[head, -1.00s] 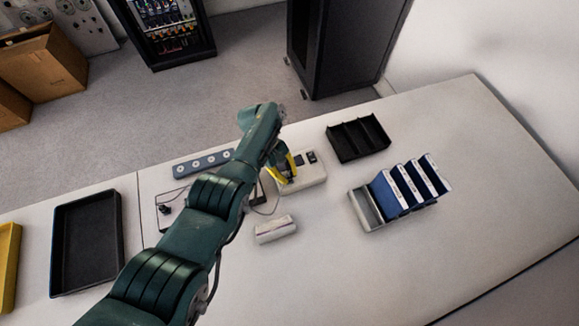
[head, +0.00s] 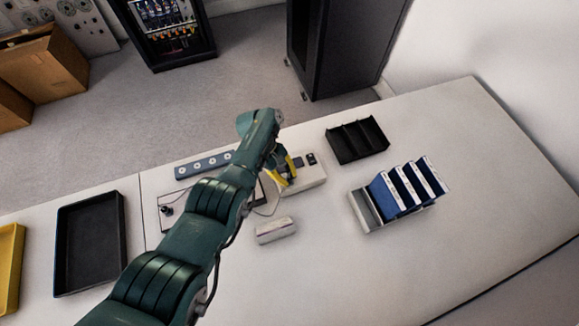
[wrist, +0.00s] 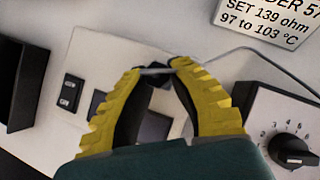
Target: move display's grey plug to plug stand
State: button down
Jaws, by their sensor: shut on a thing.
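The display (head: 313,176) is a white box on the table, with dark panels on its top. It also shows in the wrist view (wrist: 98,58). My gripper (head: 288,181) is over the display. In the wrist view its yellow fingers (wrist: 158,72) are shut on the small grey plug (wrist: 156,70), beside a dark part. A thin cable runs from near the fingertips to the right. I cannot tell whether the plug still touches the display. A grey-blue bar with several round sockets (head: 205,163) lies behind my arm and may be the plug stand.
A black divided tray (head: 357,140) and a rack of blue folders (head: 405,192) stand to the right. The front right table is clear.

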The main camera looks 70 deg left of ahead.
aim_at(287, 177)
jog(key=shift+s+d+n+t+y+p, duration=0.1)
jog(key=shift+n+t+y+p, duration=0.65)
jog(key=shift+n+p, duration=1.5)
dwell(0.8)
jog(key=shift+r+m+p, duration=0.45)
jog(key=shift+r+p, duration=0.15)
jog(key=shift+p, duration=0.3)
dwell(0.3)
jog(key=shift+r+p, duration=1.6)
jog(key=shift+r, duration=0.1)
jog(key=shift+s+f, duration=0.1)
